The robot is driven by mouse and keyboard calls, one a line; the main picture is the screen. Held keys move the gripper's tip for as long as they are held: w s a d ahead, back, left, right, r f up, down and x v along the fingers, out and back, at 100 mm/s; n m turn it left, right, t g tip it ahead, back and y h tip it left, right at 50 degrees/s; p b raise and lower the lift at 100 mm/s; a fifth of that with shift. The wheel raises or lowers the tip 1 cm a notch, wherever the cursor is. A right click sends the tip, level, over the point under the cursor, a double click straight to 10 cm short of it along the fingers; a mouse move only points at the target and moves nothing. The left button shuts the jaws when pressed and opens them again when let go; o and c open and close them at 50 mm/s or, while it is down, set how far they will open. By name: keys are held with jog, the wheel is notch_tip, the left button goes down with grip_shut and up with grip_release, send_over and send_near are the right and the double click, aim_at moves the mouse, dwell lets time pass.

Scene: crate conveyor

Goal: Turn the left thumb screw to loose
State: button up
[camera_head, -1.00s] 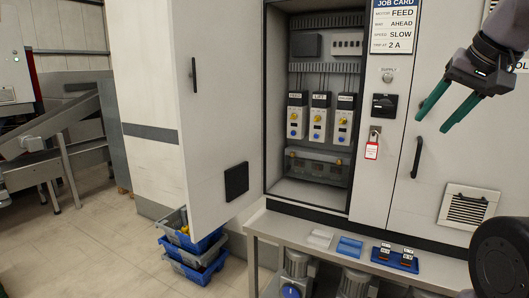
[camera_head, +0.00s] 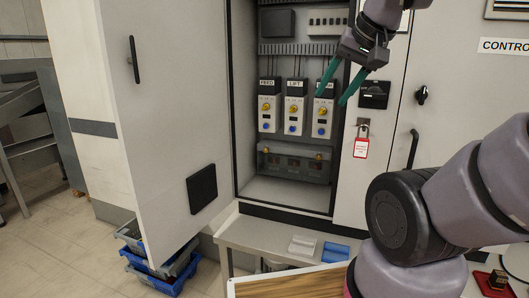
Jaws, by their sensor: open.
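The left thumb screw (camera_head: 266,150) is a small yellowish knob at the upper left of a dark, smoky cover (camera_head: 290,170) low in the open cabinet. A second, yellow thumb screw (camera_head: 318,156) sits at the cover's upper right. Whether either is tight or loose is too small to tell. My gripper (camera_head: 331,99) has two green fingers, apart and empty. It hangs at the cabinet's right side, above and to the right of the left thumb screw, and overlaps the rightmost drive unit in the picture. It appears clear of both screws.
Three drive units (camera_head: 296,108) with yellow and blue knobs stand above the cover. The open cabinet door (camera_head: 170,110) is at left. A padlock with a red tag (camera_head: 361,148) hangs at right. A bench (camera_head: 255,235) stands below; blue crates (camera_head: 160,280) lie on the floor.

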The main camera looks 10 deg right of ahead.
aim_at(265, 150)
jog(key=w+a+f+m+t, duration=0.1)
jog(key=w+a+f, duration=0.15)
jog(key=w, duration=0.85)
jog(key=w+a+f+t, duration=0.1)
jog(key=w+a+f, duration=0.15)
jog(key=w, duration=0.75)
jog(key=w+a+f+m+t, duration=0.1)
jog(key=w+f, duration=0.2)
jog(key=w, duration=0.8)
jog(key=w+a+f+t+h, duration=0.25)
jog(key=w+f+h, duration=0.35)
jog(key=w+f, duration=0.65)
jog(key=s+a+f+n+t+h, duration=0.25)
jog(key=f+h, duration=0.25)
jog(key=f, duration=0.8)
jog(key=x, duration=1)
jog(key=shift+w+a+r, duration=0.1)
jog(key=shift+w+a, duration=0.15)
jog(key=shift+w, duration=0.3)
grip_shut()
